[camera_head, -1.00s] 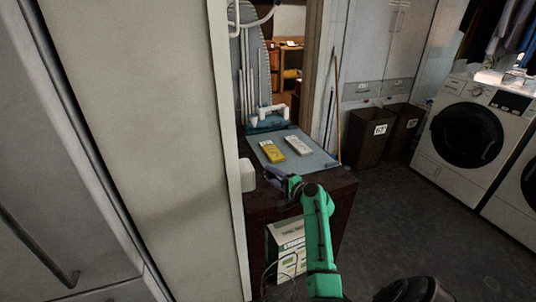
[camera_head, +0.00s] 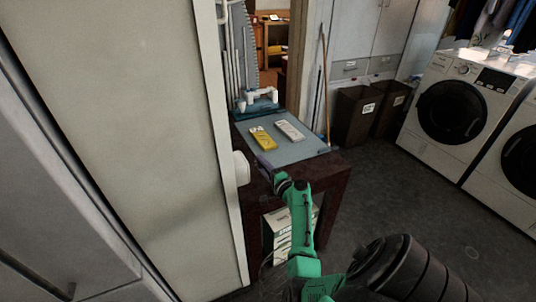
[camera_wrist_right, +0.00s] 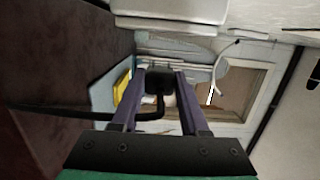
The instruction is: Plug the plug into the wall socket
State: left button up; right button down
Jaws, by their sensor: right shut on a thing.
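My right gripper (camera_head: 266,167) reaches over the near edge of the dark table, close to the edge of the pale wall panel. In the right wrist view its two purple fingers (camera_wrist_right: 160,98) are closed on a black plug (camera_wrist_right: 159,80). A black cable (camera_wrist_right: 75,112) runs from the plug to the left. A white box (camera_head: 241,168), which looks like the wall socket, sits at the panel's edge, just left of the fingertips. Its holes do not show. My left gripper is out of view.
The dark table (camera_head: 322,172) carries a blue-grey mat (camera_head: 302,148) with a yellow packet (camera_head: 262,138) and a white packet (camera_head: 289,131). A box (camera_head: 280,238) stands below. Bins (camera_head: 353,115) and washing machines (camera_head: 450,115) stand to the right, with open floor between.

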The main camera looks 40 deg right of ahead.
jog(key=a, duration=0.1)
jog(key=w+a, duration=0.1)
jog(key=shift+a+p, duration=0.3)
jog(key=shift+a, duration=0.05)
jog(key=shift+b, duration=0.45)
dwell(1.6)
jog(key=shift+w+a, duration=0.2)
jog(key=shift+a, duration=0.45)
dwell(0.3)
jog(key=shift+c, duration=1.7)
grip_release()
jog(key=shift+a, duration=0.1)
jog(key=shift+f, duration=0.15)
